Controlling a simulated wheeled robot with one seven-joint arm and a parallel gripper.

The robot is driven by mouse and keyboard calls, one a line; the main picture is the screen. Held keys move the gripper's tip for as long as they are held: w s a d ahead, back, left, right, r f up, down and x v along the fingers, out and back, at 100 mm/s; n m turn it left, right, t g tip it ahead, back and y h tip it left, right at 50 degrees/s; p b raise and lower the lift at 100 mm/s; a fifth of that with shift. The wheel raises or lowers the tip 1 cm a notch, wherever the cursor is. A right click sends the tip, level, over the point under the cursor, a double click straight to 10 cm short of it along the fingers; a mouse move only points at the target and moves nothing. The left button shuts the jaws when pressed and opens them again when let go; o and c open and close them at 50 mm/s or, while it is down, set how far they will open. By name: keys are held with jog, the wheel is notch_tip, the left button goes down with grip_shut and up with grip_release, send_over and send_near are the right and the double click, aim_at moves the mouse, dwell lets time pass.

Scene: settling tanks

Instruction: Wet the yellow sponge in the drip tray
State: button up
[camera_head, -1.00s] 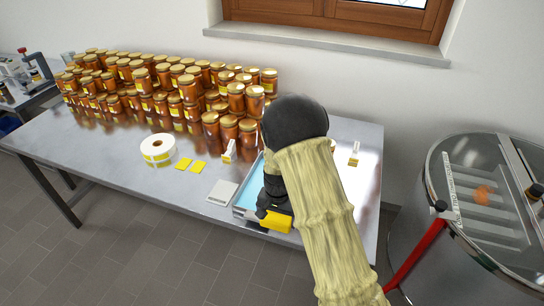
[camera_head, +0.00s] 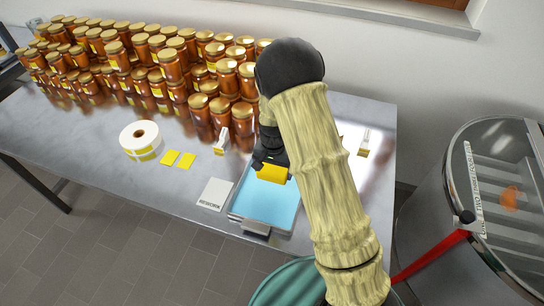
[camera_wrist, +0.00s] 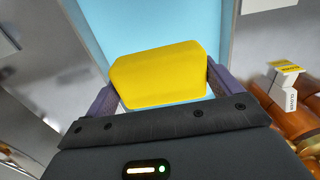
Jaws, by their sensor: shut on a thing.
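The yellow sponge (camera_head: 272,173) is between the fingers of my gripper (camera_head: 268,163), which is shut on it. In the wrist view the sponge (camera_wrist: 158,74) fills the space between the two purple-grey fingers of my gripper (camera_wrist: 160,90). The drip tray (camera_head: 233,216) is a shallow grey tray with a light blue bottom near the table's front edge. The sponge is over the tray's blue area; I cannot tell whether it touches it. The tray's blue bottom (camera_wrist: 150,22) also shows behind the sponge in the wrist view. My arm hides the tray's right part.
Many honey jars (camera_head: 150,65) stand stacked along the back. A label roll (camera_head: 140,141), yellow labels (camera_head: 178,159) and a white card (camera_head: 215,193) lie left of the tray. A small white-and-yellow box (camera_head: 222,141) stands behind it. A steel drum (camera_head: 440,235) with a red handle is at right.

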aim_at(273, 187)
jog(key=shift+w, duration=0.3)
jog(key=shift+s, duration=0.2)
jog(key=shift+f+b, duration=2.4)
jog(key=shift+f, duration=0.55)
jog(key=shift+f, duration=0.6)
jog(key=shift+r+p, duration=2.55)
jog(key=shift+r, duration=1.1)
